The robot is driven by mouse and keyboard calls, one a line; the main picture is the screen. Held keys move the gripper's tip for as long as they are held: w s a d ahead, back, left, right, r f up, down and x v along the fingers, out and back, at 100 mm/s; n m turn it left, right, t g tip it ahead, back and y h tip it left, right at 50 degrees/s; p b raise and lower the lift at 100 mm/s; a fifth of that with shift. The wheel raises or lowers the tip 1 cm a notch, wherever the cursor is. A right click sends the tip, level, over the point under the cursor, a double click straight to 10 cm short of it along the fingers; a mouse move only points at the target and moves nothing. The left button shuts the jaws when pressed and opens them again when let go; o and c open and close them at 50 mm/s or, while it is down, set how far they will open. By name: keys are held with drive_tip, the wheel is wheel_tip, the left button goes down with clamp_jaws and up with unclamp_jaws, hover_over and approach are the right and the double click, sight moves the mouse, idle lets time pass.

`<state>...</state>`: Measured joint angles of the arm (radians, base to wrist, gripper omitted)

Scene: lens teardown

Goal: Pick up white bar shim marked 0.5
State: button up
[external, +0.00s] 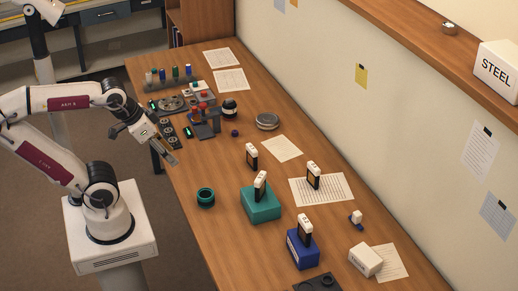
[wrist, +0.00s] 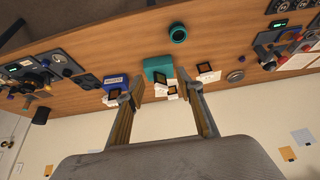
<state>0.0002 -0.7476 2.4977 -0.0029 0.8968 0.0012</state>
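Several upright black holders with white bar-like tops stand on the right half of the bench. One is alone on the wood (external: 251,158), one is on a teal block (external: 262,205), one is on a paper sheet (external: 314,180) and one is on a blue box (external: 301,250). The markings on the white tops are too small to read, so I cannot tell which is 0.5. My gripper (external: 168,155) is at the bench's left edge, away from all of them. In the wrist view its two fingers (wrist: 164,88) are spread apart with nothing between them.
A teal ring (external: 205,198) lies left of the teal block. A small blue stand with a white top (external: 356,217) and a white box (external: 365,260) are at right. Tools and a stand (external: 207,122) crowd the bench near my gripper. The wall borders the far side.

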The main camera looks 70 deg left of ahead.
drive_tip(key=w+d+r+t+h, duration=0.1)
drive_tip(key=w+d+r+t, duration=0.15)
drive_tip(key=w+r, duration=0.45)
drive_tip(key=w+d+r+n+t+h, duration=0.1)
drive_tip(key=w+d+r+t, duration=0.15)
drive_tip(key=w, duration=0.85)
drive_tip(key=w+d+r+t+h, duration=0.1)
drive_tip(key=w+d+r, duration=0.3)
drive_tip(key=w, duration=0.5)
drive_tip(key=w+a+r+n+t+y, duration=0.2)
drive_tip(key=w+r+n, duration=0.1)
drive_tip(key=w, duration=0.7)
drive_tip(key=w+a+r+n+t+y, duration=0.2)
drive_tip(key=w+n, duration=0.1)
drive_tip(key=w, duration=0.8)
drive_tip(key=w+a+f+n+y, duration=0.3)
drive_tip(key=w+f+y, duration=0.1)
drive_tip(key=w, duration=0.2)
drive_tip(key=n+g+y, duration=0.7)
drive_tip(key=n+g, duration=0.1)
drive_tip(key=g, duration=0.4)
hover_over(311, 163)
wheel_tip(311, 163, down, 32)
drive_tip(key=shift+r, duration=0.2)
drive_tip(key=shift+s+f, duration=0.1)
drive_tip(key=shift+f, duration=0.15)
